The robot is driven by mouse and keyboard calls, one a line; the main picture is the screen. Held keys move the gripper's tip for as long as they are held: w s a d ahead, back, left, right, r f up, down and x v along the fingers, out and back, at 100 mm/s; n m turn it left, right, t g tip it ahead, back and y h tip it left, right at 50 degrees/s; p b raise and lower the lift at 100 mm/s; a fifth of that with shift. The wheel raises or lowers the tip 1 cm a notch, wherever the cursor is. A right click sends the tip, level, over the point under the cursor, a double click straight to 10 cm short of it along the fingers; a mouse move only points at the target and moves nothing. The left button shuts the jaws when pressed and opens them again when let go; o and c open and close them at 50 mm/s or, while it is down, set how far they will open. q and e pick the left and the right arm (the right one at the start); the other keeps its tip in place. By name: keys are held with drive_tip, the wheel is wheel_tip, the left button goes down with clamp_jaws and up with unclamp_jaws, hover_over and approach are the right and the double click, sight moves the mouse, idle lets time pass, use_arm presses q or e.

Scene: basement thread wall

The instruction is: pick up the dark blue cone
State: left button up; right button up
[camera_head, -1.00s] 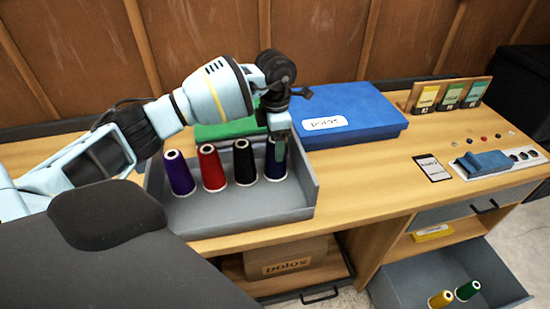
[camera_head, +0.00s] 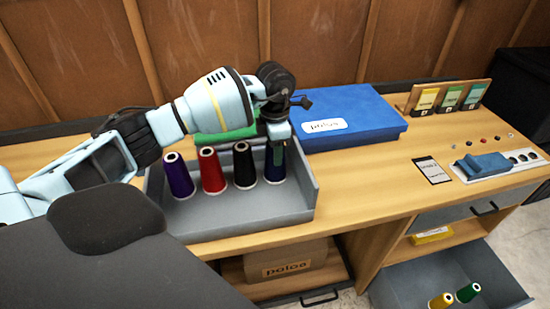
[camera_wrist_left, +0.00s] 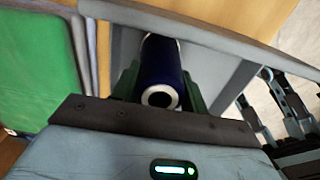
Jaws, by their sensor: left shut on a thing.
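The dark blue cone (camera_head: 275,165) stands upright at the right end of a row of thread cones in the grey tray (camera_head: 240,214). My left gripper (camera_head: 277,150) comes down on it from above and is shut on its upper part. In the left wrist view the dark blue cone (camera_wrist_left: 161,75) sits between the two green fingers, with its white top ring toward the camera. The cone's base is still low in the tray; whether it touches the tray floor I cannot tell. My right gripper is not in view.
Purple (camera_head: 179,176), red (camera_head: 211,170) and black (camera_head: 244,166) cones stand left of the blue one. A blue box (camera_head: 350,118) and a green box (camera_head: 215,135) lie behind the tray. An open drawer (camera_head: 430,275) at lower right holds yellow and green cones.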

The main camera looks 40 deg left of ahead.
use_arm(q)
drive_tip(key=shift+r, duration=0.1)
wheel_tip(320, 180, up, 18)
drive_tip(key=shift+p, duration=0.35)
idle(1.1)
